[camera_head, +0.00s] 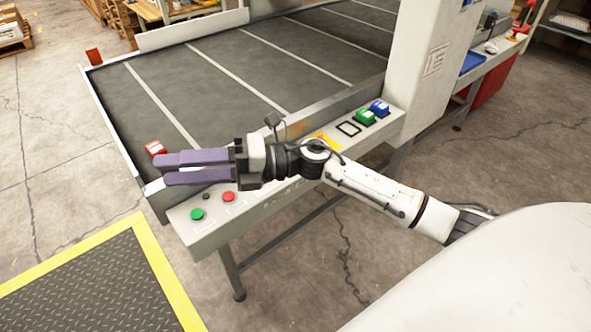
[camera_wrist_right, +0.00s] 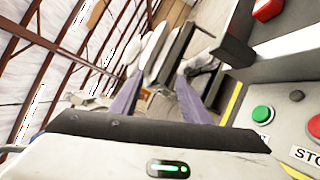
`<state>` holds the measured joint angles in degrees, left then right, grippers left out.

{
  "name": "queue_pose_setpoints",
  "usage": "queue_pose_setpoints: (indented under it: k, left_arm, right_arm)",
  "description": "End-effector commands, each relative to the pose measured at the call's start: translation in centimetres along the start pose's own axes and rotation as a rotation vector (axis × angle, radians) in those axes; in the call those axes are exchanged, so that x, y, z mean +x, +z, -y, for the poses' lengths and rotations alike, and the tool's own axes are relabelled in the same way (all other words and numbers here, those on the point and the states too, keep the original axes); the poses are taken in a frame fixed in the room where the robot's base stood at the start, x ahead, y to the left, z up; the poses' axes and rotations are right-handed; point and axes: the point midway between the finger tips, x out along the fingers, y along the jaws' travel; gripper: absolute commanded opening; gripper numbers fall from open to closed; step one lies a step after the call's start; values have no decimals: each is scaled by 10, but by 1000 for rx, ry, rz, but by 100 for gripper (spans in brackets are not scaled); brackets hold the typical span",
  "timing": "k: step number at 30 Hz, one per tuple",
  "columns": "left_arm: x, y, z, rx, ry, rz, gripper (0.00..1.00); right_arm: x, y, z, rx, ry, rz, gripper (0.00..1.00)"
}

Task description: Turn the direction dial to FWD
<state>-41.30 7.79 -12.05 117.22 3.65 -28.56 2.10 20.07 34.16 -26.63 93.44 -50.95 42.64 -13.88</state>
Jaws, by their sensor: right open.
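My right gripper (camera_head: 160,170) reaches in from the right, above the grey control panel (camera_head: 185,229) at the conveyor's near edge. Its two purple fingers point left, apart and empty, and they also show in the wrist view (camera_wrist_right: 160,77). A small dark round knob (camera_head: 206,196), possibly the direction dial, sits on the panel between a green button (camera_head: 197,214) and a red button (camera_head: 228,197). The knob also shows at the right of the wrist view (camera_wrist_right: 297,96). Its marking cannot be read. My arm and hand hide part of the panel. My left gripper is not in view.
A red box-like part (camera_head: 155,148) stands at the conveyor's near left corner. The dark conveyor belt (camera_head: 215,85) is bare. A yellow-edged mat (camera_head: 90,285) lies on the floor.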

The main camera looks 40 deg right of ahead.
Motion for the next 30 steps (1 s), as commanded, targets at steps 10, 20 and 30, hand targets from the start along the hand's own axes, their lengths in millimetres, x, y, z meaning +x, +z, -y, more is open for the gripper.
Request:
queue_pose_setpoints:
  k: [10, 20, 30]
  left_arm:
    - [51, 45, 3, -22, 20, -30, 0]
    - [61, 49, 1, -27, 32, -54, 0]
    - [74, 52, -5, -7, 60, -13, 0]
  right_arm:
    - [-148, 75, 80, -798, -658, -662, 42]
    - [-272, 126, 63, -851, -1047, -828, 42]
    - [-262, 117, 112, -846, -1055, -836, 42]
